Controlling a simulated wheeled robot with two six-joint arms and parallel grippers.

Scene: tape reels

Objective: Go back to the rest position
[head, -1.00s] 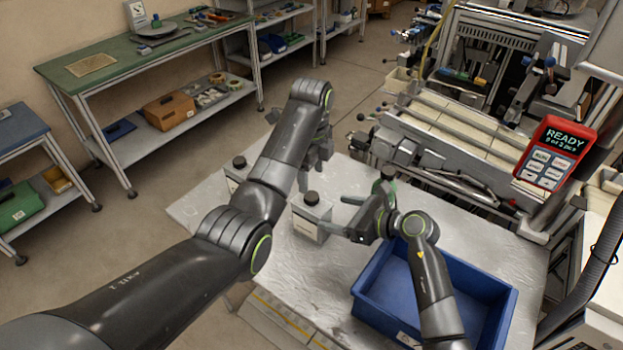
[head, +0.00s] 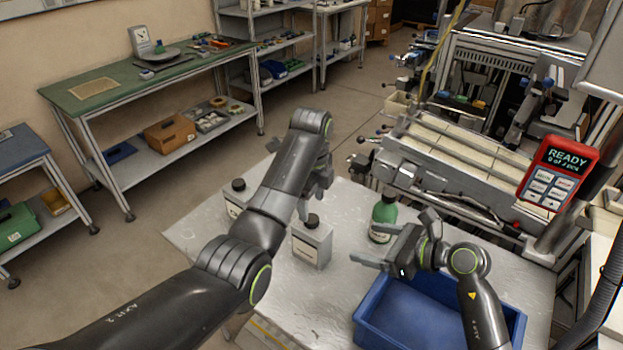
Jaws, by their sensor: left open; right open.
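My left gripper (head: 316,190) is open over the far part of the metal table (head: 345,205), partly hidden by its own wrist. My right gripper (head: 378,254) is open and empty, pointing left, in front of the green bottle (head: 384,222) and above the far edge of the blue bin (head: 372,318). A grey container with a black cap (head: 311,246) stands upright on the table between the two arms, apart from the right fingers. A second grey container (head: 235,203) stands further left, partly hidden by my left arm.
The blue bin looks empty where visible. A machine with rails (head: 455,150) borders the table's far right side. A red handheld panel reading READY (head: 558,172) is at right. A green-topped workbench (head: 125,75) stands across open floor at left.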

